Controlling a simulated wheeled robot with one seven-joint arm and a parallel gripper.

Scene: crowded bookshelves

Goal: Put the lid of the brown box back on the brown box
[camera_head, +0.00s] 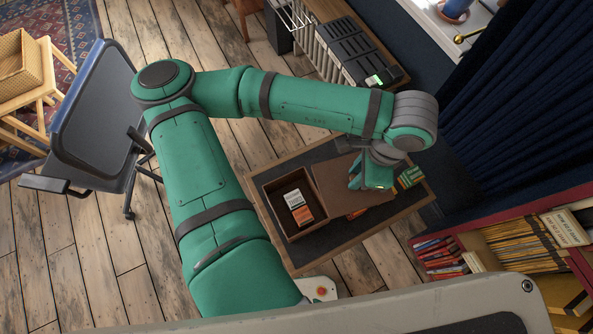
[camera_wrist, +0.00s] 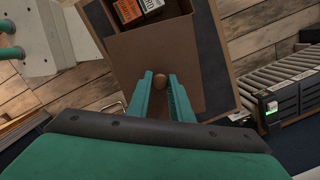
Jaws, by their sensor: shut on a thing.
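The brown box (camera_head: 272,207) stands open on the small dark-topped table, with books (camera_head: 298,208) inside it. Its flat brown lid (camera_head: 334,184) is to the right of the box, close to or overlapping its right edge. My gripper (camera_head: 372,180) is over the lid's right part. In the wrist view, my fingers (camera_wrist: 161,98) are shut on the lid's round knob (camera_wrist: 159,82), and the lid (camera_wrist: 150,55) spreads out beyond them. I cannot tell whether the lid is clear of the table. The fingers and arm hide part of the lid.
The table (camera_head: 310,257) also bears green books (camera_head: 410,177) right of my gripper and an orange-red item (camera_head: 357,213) by the lid's near edge. A grey chair (camera_head: 95,115) stands left. A bookshelf (camera_head: 490,240) is at lower right. Wooden floor is free between chair and table.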

